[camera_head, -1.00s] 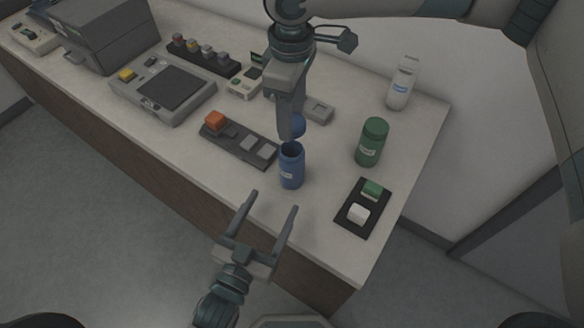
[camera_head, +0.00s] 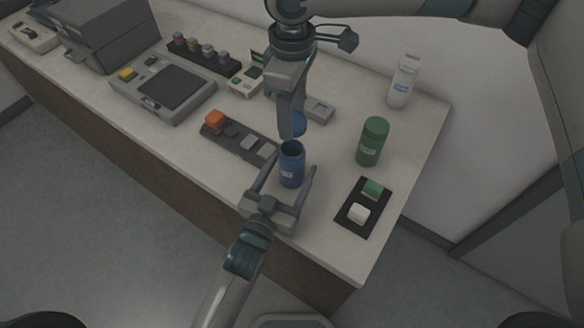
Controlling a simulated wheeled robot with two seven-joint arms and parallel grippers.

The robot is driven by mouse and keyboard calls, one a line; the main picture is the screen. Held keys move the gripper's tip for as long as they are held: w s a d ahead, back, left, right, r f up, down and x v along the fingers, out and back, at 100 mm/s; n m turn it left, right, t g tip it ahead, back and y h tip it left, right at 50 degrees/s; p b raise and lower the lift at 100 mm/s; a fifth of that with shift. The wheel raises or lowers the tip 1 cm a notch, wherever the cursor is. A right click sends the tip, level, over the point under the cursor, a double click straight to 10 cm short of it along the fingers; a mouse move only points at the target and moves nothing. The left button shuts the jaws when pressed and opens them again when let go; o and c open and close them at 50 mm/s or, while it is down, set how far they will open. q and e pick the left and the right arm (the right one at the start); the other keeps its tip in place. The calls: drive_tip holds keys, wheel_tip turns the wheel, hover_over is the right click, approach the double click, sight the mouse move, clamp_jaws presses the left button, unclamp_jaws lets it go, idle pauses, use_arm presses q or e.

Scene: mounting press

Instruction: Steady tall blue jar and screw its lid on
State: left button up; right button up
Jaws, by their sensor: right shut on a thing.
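The tall blue jar (camera_head: 291,167) stands upright and open-topped near the front edge of the table. Its blue lid (camera_head: 300,125) is just above and slightly behind the jar mouth, apart from it and partly hidden by my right gripper. My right gripper (camera_head: 291,123), coming down from above, is shut on the lid. My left gripper (camera_head: 293,165) reaches in from the front with one finger on each side of the jar. Its fingers look spread, with a small gap to the jar.
A green jar (camera_head: 372,141) and a white bottle (camera_head: 403,82) stand to the right. A black tray (camera_head: 352,226) with a green and a white block lies at front right.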

use_arm(q)
drive_tip(key=shift+w+d, duration=0.15)
drive_tip(key=shift+w, duration=0.15)
drive_tip(key=c, duration=1.6)
use_arm(e)
approach(292, 165)
drive_tip(key=shift+w+f, duration=0.55)
drive_tip(key=shift+w, duration=0.15)
drive_tip(key=shift+w+f, duration=0.5)
drive_tip(key=shift+w, duration=0.2)
drive_tip(key=shift+f, duration=0.9)
drive_tip(key=shift+f, duration=0.55)
